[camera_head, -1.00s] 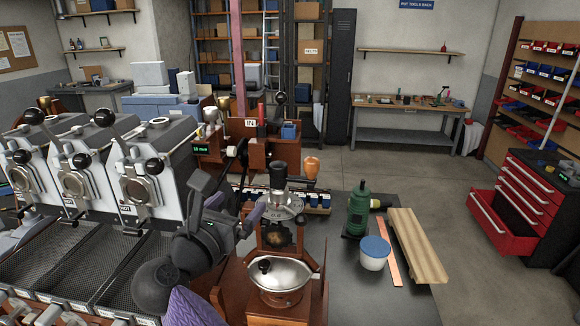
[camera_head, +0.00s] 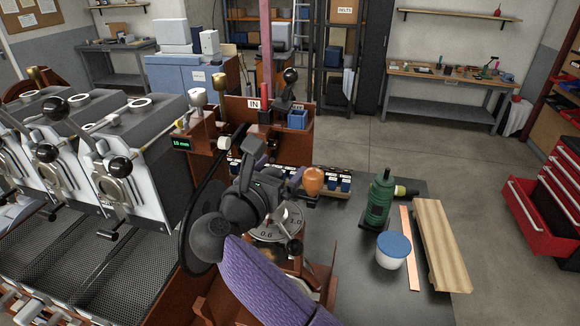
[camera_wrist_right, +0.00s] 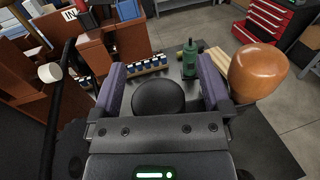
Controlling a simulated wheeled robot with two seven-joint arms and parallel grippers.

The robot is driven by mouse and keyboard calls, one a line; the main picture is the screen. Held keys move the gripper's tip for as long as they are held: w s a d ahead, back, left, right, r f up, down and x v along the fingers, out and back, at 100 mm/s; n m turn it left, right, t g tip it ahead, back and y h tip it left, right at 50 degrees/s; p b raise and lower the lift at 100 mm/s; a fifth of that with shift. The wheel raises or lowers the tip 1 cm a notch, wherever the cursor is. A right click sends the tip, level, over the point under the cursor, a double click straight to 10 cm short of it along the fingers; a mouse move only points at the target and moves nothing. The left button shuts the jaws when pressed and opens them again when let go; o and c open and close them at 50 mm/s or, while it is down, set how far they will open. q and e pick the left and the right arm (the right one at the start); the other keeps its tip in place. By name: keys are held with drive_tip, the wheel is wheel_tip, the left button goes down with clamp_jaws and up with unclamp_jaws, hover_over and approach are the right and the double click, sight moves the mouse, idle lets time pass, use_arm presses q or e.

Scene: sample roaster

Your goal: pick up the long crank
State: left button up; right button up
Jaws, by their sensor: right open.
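My right gripper (camera_head: 274,168) is over the top of the grinder (camera_head: 277,222), its two purple fingers apart. The right wrist view shows the open fingers (camera_wrist_right: 163,88) on either side of a black rounded cap (camera_wrist_right: 158,97). I cannot tell whether they touch it. An orange wooden knob (camera_head: 313,181), which looks like the long crank's handle, stands just outside the fingers. It also shows large at the right of the right wrist view (camera_wrist_right: 258,72). The crank's arm is mostly hidden by my gripper. My left gripper is not in view.
A row of small jars (camera_head: 335,182) lies behind the grinder. A green bottle-like device (camera_head: 380,200), a blue-lidded tub (camera_head: 393,250), a copper strip (camera_head: 410,245) and a wooden board (camera_head: 440,245) are at the right. The roaster (camera_head: 135,150) stands left. Dark bench top is bare in front of the tub.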

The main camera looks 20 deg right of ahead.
drive_tip(key=shift+a, duration=0.15)
drive_tip(key=shift+s+a, duration=0.1)
drive_tip(key=shift+c, duration=0.7)
clamp_jaws()
drive_tip(key=shift+r, duration=0.1)
